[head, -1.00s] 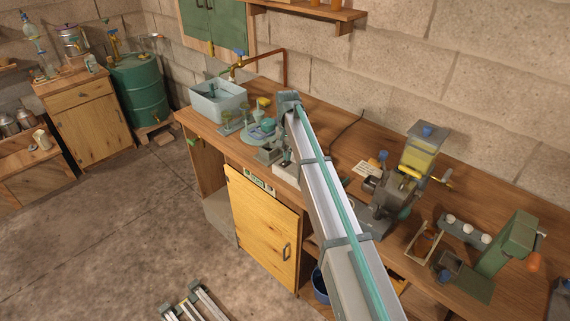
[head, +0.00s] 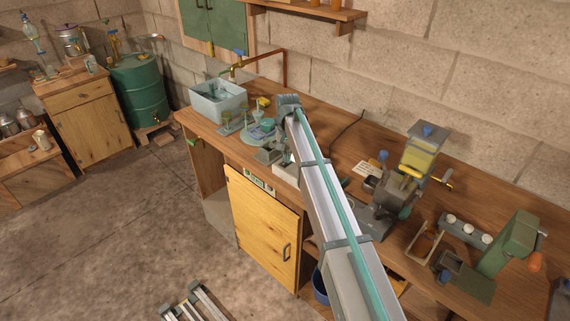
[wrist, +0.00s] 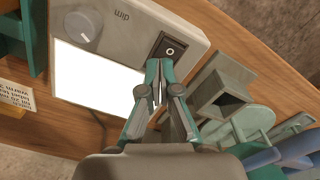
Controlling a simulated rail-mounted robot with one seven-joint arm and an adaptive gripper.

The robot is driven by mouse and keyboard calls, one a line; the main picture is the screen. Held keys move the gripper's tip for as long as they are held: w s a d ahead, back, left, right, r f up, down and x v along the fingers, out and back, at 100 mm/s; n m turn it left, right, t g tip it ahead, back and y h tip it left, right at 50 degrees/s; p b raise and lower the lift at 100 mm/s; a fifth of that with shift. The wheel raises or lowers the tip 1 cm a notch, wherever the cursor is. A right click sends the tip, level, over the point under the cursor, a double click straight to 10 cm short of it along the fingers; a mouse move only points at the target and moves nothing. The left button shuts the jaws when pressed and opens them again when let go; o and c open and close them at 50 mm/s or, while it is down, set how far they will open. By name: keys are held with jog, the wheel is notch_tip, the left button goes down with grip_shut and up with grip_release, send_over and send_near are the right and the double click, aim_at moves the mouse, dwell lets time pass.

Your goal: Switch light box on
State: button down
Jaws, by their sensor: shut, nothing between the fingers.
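The light box (wrist: 185,25) fills the upper middle of the wrist view. It has a pale housing, a bright white panel (wrist: 95,75), a round grey dial (wrist: 85,24) beside the word "dim", and a dark rocker switch (wrist: 170,48) with a round mark. My gripper (wrist: 159,72) is shut and empty, its fingertips just below the switch in the picture. I cannot tell whether they touch it. In the head view the light box (head: 285,170) is a small pale patch, mostly hidden by my arm, and my fingertips are hidden.
A grey square-holed block (wrist: 222,97) and green round pieces (wrist: 245,122) lie right of the switch in the wrist view. A written card (wrist: 14,97) is at the left. In the head view, a basin (head: 218,102) and a yellow-filled hopper machine (head: 420,150) stand on the bench.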

dwell(0.3)
jog(key=shift+r+p, duration=1.7)
jog(key=shift+r, duration=1.7)
jog(key=s+a+f+n+t+y+b, duration=0.1)
jog(key=s+a+f+n+y+b, duration=0.4)
jog(key=a+f+n, duration=0.7)
jog(key=s+d+f+h, duration=0.2)
jog(key=s+f, duration=0.4)
jog(key=f, duration=0.3)
jog(key=s+d+f+m+g+h, duration=0.25)
jog(key=s+d+f+m, duration=0.25)
jog(key=s+d+f, duration=1.55)
jog(key=s+d+f+m+g, duration=0.1)
jog(key=s+d, duration=0.3)
jog(key=s, duration=0.7)
jog(key=s+d+f+m+g, duration=0.2)
jog(key=s+d, duration=0.3)
jog(key=s, duration=0.5)
jog(key=s+d+f+m+g, duration=0.2)
jog(key=s+d, duration=0.3)
jog(key=s, duration=0.6)
jog(key=shift+x, duration=0.85)
